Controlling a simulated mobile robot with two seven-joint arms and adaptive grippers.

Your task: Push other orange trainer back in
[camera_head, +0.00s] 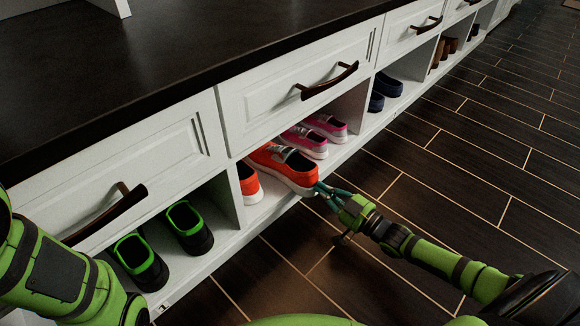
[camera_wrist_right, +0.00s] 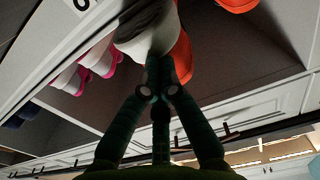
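Pink trainers (camera_head: 312,137) stand to the right in the same cubby. Black-and-green shoes (camera_head: 163,246) are in the cubby to the left, navy shoes (camera_head: 384,90) in the one to the right. Drawers with dark handles (camera_head: 330,82) sit above. The tiled floor (camera_head: 440,155) is clear.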

